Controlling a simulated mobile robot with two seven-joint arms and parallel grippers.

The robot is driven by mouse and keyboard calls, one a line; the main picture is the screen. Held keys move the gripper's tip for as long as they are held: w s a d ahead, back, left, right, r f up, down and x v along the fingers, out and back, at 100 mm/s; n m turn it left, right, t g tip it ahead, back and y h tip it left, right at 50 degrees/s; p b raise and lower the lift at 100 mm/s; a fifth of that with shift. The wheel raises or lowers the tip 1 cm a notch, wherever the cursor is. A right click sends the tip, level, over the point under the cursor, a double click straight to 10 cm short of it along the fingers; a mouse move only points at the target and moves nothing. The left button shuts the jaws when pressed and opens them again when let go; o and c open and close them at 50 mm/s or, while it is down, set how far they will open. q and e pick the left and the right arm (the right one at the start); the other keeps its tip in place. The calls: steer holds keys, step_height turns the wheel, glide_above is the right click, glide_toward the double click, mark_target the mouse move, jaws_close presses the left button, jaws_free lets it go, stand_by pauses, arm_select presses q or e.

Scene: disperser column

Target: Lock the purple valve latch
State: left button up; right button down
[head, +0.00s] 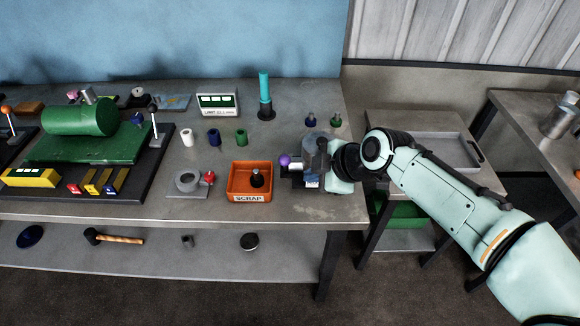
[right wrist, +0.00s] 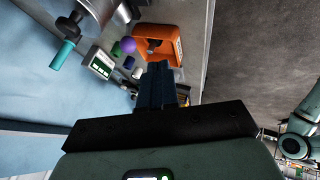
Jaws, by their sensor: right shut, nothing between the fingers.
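The purple valve latch shows as a round purple knob (head: 285,160) at the left side of a grey metal fixture (head: 312,148) near the table's right end. In the right wrist view the purple knob (right wrist: 128,45) is just left of and beyond my fingertips, with a visible gap. The grey metal body (right wrist: 97,8) shows at the top left there. My right gripper (right wrist: 157,68) is shut and empty, its dark fingers together. In the head view its hand is right beside the fixture, and the fingers are mostly hidden. My left gripper is not in view.
An orange scrap bin (head: 239,194) holding a dark part stands just left of the fixture. A teal rod on a dark base (head: 265,93) stands behind. A small display box (head: 217,104) and coloured cylinders are farther left. Free tabletop lies along the front edge.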

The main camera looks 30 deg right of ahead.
mark_target(285, 165)
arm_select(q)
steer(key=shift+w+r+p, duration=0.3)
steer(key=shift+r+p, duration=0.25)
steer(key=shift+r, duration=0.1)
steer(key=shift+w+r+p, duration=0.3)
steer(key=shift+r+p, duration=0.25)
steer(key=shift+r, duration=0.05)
arm_select(e)
steer(key=w+f, duration=0.7)
steer(key=w, duration=0.2)
steer(key=shift+w, duration=0.3)
steer(key=shift+a, duration=0.1)
steer(key=shift+r, duration=0.1)
